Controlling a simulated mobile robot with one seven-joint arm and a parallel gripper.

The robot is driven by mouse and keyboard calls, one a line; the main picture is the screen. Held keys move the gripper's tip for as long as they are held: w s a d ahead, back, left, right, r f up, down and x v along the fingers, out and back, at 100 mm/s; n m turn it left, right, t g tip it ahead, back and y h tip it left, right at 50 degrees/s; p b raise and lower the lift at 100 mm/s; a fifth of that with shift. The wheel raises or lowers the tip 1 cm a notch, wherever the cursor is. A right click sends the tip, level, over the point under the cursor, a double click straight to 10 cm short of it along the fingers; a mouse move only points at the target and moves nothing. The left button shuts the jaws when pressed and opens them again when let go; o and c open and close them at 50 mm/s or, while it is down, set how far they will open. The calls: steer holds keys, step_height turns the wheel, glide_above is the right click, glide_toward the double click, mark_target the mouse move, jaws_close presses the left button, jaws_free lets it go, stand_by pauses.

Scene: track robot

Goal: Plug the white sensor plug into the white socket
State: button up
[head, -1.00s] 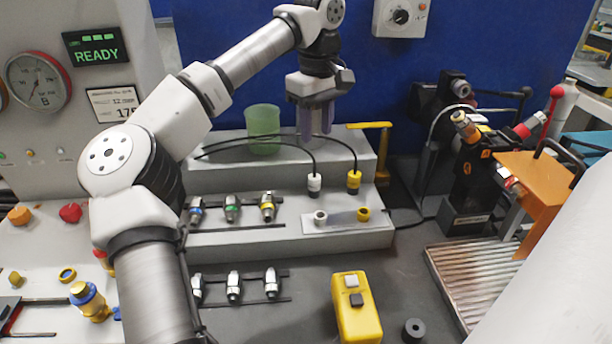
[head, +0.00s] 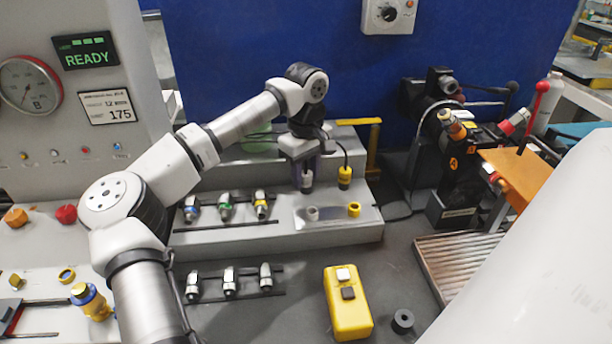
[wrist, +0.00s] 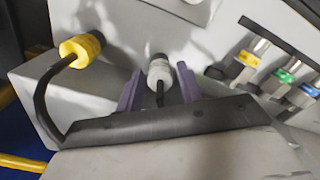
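The white sensor plug (head: 306,181) stands upright on the grey stepped block, with a black cable at its top. My gripper (head: 306,172) points down over it. In the wrist view the white plug (wrist: 159,73) sits between my two purple fingers, with a gap visible on each side, so the gripper looks open. The white socket (head: 312,213) is on a light plate on the step below, in front of the plug. Whether the fingers reach low enough around the plug is hard to tell.
A yellow plug (head: 345,177) with its own cable stands close on the right; it also shows in the wrist view (wrist: 80,50). A yellow socket (head: 354,209) is beside the white one. Several connectors (head: 225,207) line the left. A green cup (head: 257,141) is behind my arm.

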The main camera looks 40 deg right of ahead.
steer(key=c, duration=0.7)
steer(key=shift+c, duration=0.2)
step_height(320, 180, up, 19)
steer(key=b, duration=0.1)
steer(key=s+a+f+m+p, duration=0.2)
steer(key=s+a+f+m, duration=0.2)
steer(key=f, duration=0.6)
steer(key=s+m, duration=0.2)
steer(key=s, duration=0.1)
steer(key=shift+s+a, duration=0.35)
steer(key=shift+a, duration=0.05)
steer(key=shift+f, duration=0.1)
